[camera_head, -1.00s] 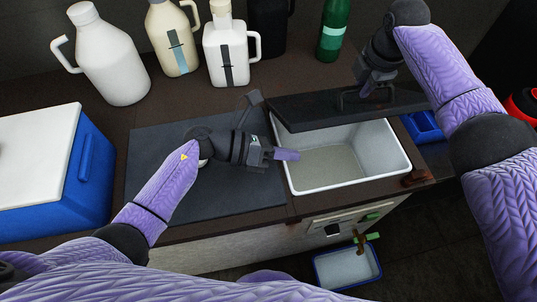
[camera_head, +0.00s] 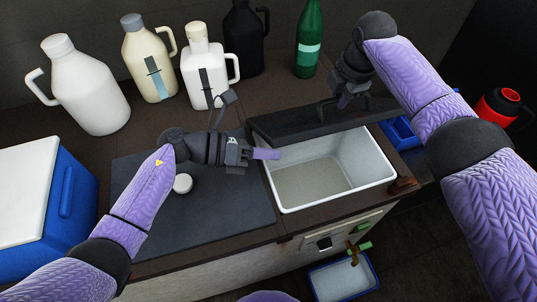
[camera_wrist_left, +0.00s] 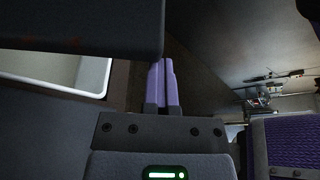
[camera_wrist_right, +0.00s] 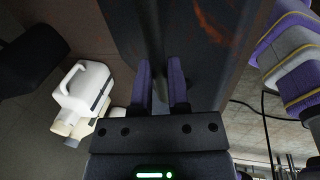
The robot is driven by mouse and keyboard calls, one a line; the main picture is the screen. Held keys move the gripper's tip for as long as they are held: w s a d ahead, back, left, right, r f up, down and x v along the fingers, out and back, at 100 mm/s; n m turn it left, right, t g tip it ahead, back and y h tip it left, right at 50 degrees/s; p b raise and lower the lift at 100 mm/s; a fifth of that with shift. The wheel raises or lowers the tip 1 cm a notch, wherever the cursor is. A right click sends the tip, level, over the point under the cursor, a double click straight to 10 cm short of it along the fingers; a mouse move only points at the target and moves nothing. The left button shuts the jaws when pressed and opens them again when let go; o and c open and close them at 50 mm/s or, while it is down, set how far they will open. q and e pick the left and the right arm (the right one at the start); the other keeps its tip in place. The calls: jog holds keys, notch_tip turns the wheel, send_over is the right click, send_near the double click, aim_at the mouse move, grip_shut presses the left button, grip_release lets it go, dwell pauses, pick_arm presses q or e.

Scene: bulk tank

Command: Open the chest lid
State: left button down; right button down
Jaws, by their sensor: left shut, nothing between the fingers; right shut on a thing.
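The chest (camera_head: 330,203) is a white-lined tub set in the brown counter. Its dark lid (camera_head: 290,128) is raised and tilted at the back, and the inside shows empty. My right gripper (camera_head: 342,101) is shut on the lid's handle at its upper side; in the right wrist view the fingers (camera_wrist_right: 163,85) reach toward the dark lid, and the handle is hard to make out there. My left gripper (camera_head: 277,153) is shut and empty at the tub's left rim, beside the lid's left end. In the left wrist view its fingers (camera_wrist_left: 162,85) are together near the lid's edge (camera_wrist_left: 80,25).
A dark mat (camera_head: 225,215) with a white round cap (camera_head: 182,184) lies left of the tub. Several jugs and a green bottle (camera_head: 308,45) stand behind. A blue cooler (camera_head: 70,205) is at the left, and a red-black container (camera_head: 498,105) at the right.

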jog(key=c, duration=0.6)
grip_release()
jog(key=shift+s+f, duration=0.25)
jog(key=shift+f, duration=0.1)
pick_arm(q)
jog(key=shift+w+a+r+t, duration=0.2)
jog(key=shift+w+t, duration=0.1)
pick_arm(e)
jog(key=shift+w, duration=0.1)
